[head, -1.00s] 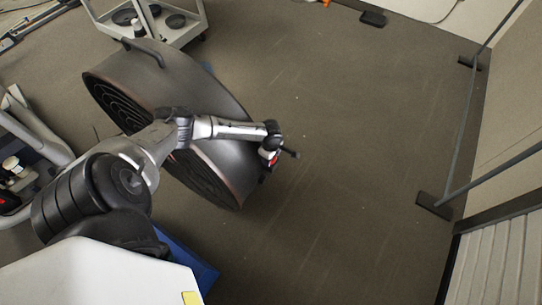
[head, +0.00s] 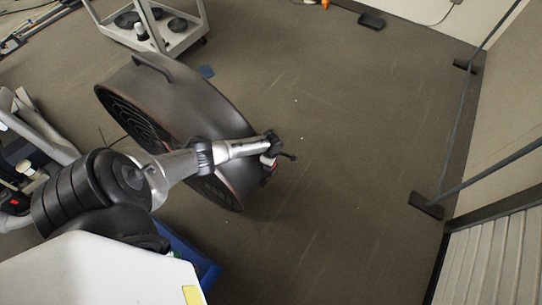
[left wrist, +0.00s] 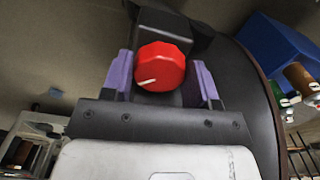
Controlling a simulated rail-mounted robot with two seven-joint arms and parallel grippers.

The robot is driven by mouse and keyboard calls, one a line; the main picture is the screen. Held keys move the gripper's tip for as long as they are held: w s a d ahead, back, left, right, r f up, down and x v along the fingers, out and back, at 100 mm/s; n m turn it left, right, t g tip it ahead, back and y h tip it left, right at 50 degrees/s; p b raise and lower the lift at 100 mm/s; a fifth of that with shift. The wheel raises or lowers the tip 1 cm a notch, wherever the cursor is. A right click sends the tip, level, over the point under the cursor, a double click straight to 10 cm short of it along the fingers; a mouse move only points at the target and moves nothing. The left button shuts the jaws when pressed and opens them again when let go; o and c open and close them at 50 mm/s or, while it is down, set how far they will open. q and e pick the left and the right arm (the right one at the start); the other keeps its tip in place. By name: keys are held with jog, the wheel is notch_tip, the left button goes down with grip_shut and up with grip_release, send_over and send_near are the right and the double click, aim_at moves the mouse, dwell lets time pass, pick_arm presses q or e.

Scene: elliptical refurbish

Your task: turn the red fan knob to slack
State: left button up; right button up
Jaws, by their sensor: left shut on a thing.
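The large dark drum fan (head: 195,95) stands on the floor in the head view, with a handle on its upper rim. My left gripper (head: 268,165) is at the fan's right side, and little of the knob shows there. In the left wrist view the red fan knob (left wrist: 160,67) sits on a black box on the fan housing (left wrist: 245,85). It has a pale pointer line toward its lower left. The purple fingers of my left gripper (left wrist: 160,80) stand on both sides of the knob, shut on it. My right gripper is not in view.
A grey cart (head: 180,42) with dark round items stands behind the fan. A blue object (head: 190,255) lies on the floor below it. A metal rail barrier (head: 427,205) runs along the right wall. The floor between fan and barrier is clear.

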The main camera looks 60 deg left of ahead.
pick_arm(q)
jog(key=shift+d+r+n+p, duration=0.15)
jog(key=shift+r+n+p, duration=0.2)
jog(key=shift+p, duration=0.5)
jog(key=shift+f+n+p, duration=0.25)
jog(key=shift+n+p, duration=0.2)
jog(key=shift+n, duration=0.1)
jog(key=shift+w+n+p, duration=0.1)
jog(key=shift+n+p, duration=0.3)
jog(key=shift+n, duration=0.6)
jog(key=shift+f+n, duration=0.1)
jog(key=shift+n, duration=0.5)
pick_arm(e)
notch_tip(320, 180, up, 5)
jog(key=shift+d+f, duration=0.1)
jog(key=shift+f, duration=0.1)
pick_arm(q)
jog(key=shift+a+n, duration=0.2)
jog(key=shift+n, duration=0.1)
jog(key=o, duration=0.8)
jog(key=shift+c, duration=0.2)
jog(key=shift+o, duration=0.9)
